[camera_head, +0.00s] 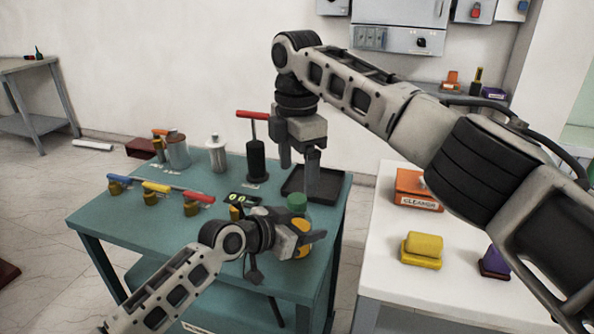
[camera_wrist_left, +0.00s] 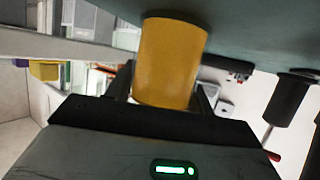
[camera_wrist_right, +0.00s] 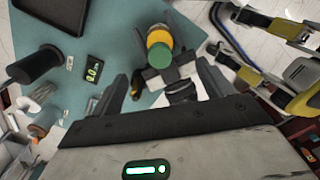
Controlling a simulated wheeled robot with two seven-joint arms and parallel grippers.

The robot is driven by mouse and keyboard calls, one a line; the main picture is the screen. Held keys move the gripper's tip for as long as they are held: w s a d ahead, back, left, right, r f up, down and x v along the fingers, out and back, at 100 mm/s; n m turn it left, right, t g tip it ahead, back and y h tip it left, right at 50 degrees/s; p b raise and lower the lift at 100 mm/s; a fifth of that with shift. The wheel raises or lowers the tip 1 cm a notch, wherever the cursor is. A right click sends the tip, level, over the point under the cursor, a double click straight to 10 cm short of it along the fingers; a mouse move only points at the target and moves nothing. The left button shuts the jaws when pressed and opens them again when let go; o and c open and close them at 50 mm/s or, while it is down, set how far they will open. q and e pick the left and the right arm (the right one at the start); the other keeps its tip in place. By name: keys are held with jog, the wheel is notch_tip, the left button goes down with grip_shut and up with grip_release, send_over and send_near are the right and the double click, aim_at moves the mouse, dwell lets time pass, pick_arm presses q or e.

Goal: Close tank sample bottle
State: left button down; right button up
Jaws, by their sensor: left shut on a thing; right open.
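The sample bottle (camera_head: 301,225) stands at the front right of the teal table, with a green cap (camera_head: 297,202) on top and a yellow band around its body. My left gripper (camera_head: 294,238) is shut on the bottle from the left. The yellow band (camera_wrist_left: 168,60) fills the space between its fingers in the left wrist view. My right gripper (camera_head: 300,160) is open and empty, pointing down above and behind the bottle. In the right wrist view the green cap (camera_wrist_right: 159,58) appears ahead, between the spread fingers of my right gripper (camera_wrist_right: 162,84) and apart from them.
A black tray (camera_head: 315,184) and a black post with a red handle (camera_head: 255,150) stand behind the bottle. Several valves with coloured handles (camera_head: 157,189) line the left side. A small display (camera_head: 242,199) lies nearby. A white table (camera_head: 430,285) stands at right.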

notch_tip(320, 180, up, 7)
jog(key=shift+f, duration=0.2)
pick_arm(q)
jog(key=shift+c, duration=2.4)
grip_release()
